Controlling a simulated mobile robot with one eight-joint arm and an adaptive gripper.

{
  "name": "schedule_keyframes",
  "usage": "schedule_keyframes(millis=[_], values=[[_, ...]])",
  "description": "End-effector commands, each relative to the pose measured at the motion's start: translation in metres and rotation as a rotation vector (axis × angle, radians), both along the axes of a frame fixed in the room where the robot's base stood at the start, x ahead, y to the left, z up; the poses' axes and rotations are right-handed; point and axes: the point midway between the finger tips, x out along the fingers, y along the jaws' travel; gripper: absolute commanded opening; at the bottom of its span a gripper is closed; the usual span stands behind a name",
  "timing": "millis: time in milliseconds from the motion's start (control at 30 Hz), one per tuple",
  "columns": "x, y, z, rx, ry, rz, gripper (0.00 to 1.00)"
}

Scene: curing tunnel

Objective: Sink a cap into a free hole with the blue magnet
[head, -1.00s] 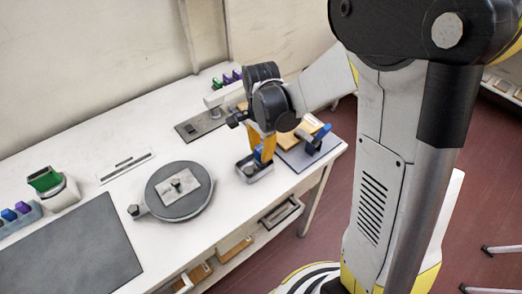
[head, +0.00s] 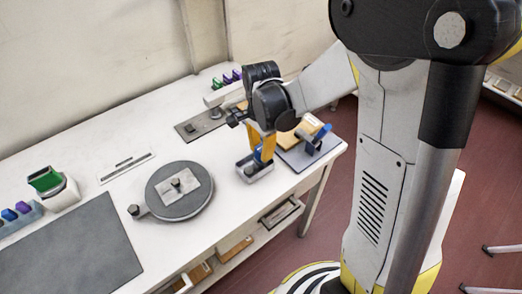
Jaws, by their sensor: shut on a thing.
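My gripper (head: 263,146) has yellow fingers and points down over a small grey metal tray (head: 257,176) near the front edge of the white bench. It is shut on a blue thing (head: 257,155), which looks like the blue magnet; its lower end is at or just inside the tray. I cannot tell if a cap is on its tip. Caps in the tray are too small to make out. A wooden block (head: 291,139) is partly hidden behind the gripper, on a grey plate (head: 310,155). A second blue part (head: 323,131) with a dark body stands on that plate.
A round grey turntable (head: 180,209) with a pale square plate lies left of the tray. A dark mat (head: 80,250), a green-topped holder (head: 45,180) and a rack of coloured pieces (head: 15,213) are further left. A grey plate with a post (head: 191,128) is behind.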

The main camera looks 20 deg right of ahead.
Motion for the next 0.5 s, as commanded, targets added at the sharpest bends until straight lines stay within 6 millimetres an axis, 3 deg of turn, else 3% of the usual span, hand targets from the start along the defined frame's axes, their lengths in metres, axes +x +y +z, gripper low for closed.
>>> schedule_keyframes(millis=[500], values=[[0.0, 0.0, 0.019, 0.0, 0.0, 0.0, 0.0]])
